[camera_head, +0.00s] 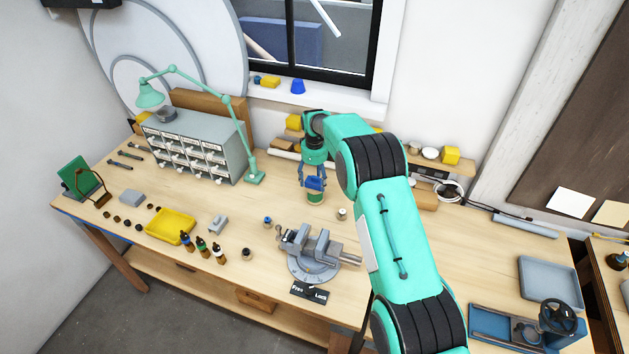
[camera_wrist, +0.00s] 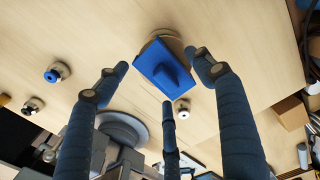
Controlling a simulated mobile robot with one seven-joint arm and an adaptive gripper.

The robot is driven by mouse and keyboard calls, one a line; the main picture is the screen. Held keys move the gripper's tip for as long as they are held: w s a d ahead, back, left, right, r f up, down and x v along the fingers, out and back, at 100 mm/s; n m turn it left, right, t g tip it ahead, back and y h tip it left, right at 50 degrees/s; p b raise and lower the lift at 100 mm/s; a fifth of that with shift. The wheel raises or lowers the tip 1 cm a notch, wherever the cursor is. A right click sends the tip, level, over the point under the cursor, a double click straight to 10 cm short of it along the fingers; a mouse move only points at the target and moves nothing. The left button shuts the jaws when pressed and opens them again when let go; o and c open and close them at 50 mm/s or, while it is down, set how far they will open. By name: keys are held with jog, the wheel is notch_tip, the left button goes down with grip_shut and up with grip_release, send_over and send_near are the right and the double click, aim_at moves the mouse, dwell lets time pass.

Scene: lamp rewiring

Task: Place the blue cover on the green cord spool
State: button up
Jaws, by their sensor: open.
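The blue cover (camera_head: 316,184) sits on top of the green cord spool (camera_head: 315,199), which stands on the workbench behind the vise. In the wrist view the blue cover (camera_wrist: 160,76) shows a raised grip and hides most of the spool, whose pale rim (camera_wrist: 160,37) shows past its edge. I cannot tell if the cover is fully seated. My gripper (camera_head: 312,176) points down just above the cover. In the wrist view my gripper (camera_wrist: 160,80) has its fingers spread around the cover, with visible gaps and nothing held.
A grey vise (camera_head: 313,252) stands in front of the spool. A small white-topped spool (camera_head: 342,213) and a blue-topped one (camera_head: 267,221) stand nearby. A drawer cabinet (camera_head: 197,145) and a green lamp (camera_head: 226,101) are to the left. A yellow tray (camera_head: 153,232) lies front left.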

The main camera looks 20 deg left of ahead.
aim_at(314, 182)
jog(key=shift+r, duration=0.15)
notch_tip(314, 182, up, 12)
jog(key=b, duration=0.1)
jog(key=shift+b, duration=0.35)
dwell(0.8)
